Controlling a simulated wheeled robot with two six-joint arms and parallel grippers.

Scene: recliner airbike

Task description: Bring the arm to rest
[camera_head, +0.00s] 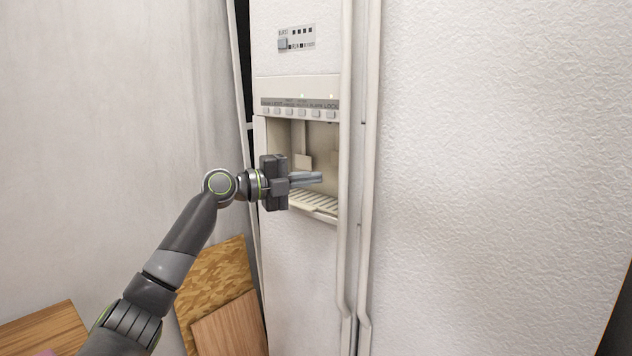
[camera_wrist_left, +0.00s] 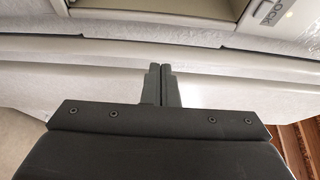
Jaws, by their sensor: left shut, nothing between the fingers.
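My left arm comes in from the lower left in the head view. Its gripper (camera_head: 306,179) is in front of the dispenser recess of a white fridge (camera_head: 480,150). The fingers point right and are shut with nothing between them. In the left wrist view the two fingers (camera_wrist_left: 161,84) lie side by side, with the pale fridge front and its handles beyond them. I cannot tell whether the fingers touch the fridge. My right gripper is not in view.
The fridge has a dispenser recess (camera_head: 325,150) with a slatted tray and two long vertical handles (camera_head: 368,200). Wooden boards (camera_head: 228,315) lean at the lower left beside the fridge. A wooden surface (camera_head: 42,330) is at the far lower left. A plain pale wall (camera_head: 100,130) fills the left.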

